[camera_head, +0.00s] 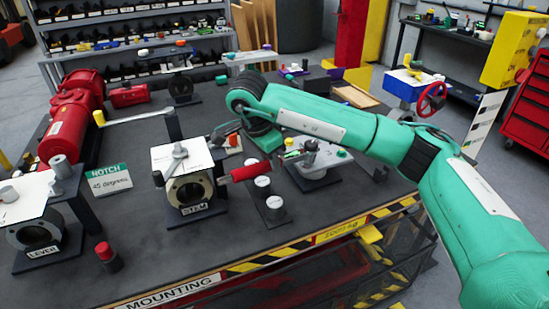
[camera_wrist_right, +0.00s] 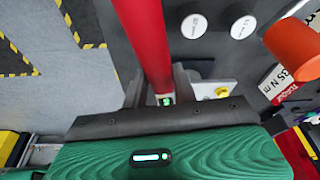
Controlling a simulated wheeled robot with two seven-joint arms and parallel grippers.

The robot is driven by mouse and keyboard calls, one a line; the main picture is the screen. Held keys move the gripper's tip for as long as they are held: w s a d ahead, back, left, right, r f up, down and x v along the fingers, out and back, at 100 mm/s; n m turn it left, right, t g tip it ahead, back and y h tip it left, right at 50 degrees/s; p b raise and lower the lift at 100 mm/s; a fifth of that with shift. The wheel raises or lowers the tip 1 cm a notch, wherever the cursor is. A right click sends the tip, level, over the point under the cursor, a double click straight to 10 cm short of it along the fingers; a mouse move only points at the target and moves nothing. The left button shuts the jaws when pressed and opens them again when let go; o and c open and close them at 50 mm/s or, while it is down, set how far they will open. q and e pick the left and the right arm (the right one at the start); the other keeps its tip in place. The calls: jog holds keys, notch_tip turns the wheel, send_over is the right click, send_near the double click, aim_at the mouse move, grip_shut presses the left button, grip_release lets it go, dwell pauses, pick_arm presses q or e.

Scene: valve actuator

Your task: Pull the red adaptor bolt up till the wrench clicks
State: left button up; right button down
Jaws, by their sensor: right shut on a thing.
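A red round bar (camera_wrist_right: 147,35), like a wrench handle, runs up from between the dark fingers of my right gripper (camera_wrist_right: 158,88) in the wrist view. The gripper is shut on it. In the head view the red bar (camera_head: 245,172) sticks out to the right of the valve labelled STEM (camera_head: 188,186). My right arm reaches in from the right and hides much of the gripper there. A short black piece with a red top (camera_head: 104,252) stands at the front; I cannot tell which red part is the adaptor bolt. My left gripper is not in view.
Grey-capped sockets (camera_head: 274,204) stand right beside the red bar. The LEVER valve (camera_head: 35,235) is at the left, with a NOTCH sign (camera_head: 109,181) near it. A red actuator (camera_head: 72,118) lies behind. An orange cylinder (camera_wrist_right: 291,48) is close in the wrist view.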

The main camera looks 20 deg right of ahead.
jog(key=shift+w+a+r+p, duration=0.1)
jog(key=shift+w+r+p, duration=0.05)
jog(key=shift+r+p, duration=0.4)
jog(key=shift+w+a+r+p, duration=0.15)
jog(key=shift+r+p, duration=0.2)
jog(key=shift+r, duration=0.3)
jog(key=shift+s+a+r+p, duration=0.15)
jog(key=shift+a+r+p, duration=0.4)
jog(key=shift+r, duration=0.2)
jog(key=shift+d+f, duration=0.1)
jog(key=shift+d, duration=0.3)
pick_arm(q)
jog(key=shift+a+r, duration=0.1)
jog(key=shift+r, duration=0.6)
pick_arm(e)
jog(key=shift+a, duration=0.15)
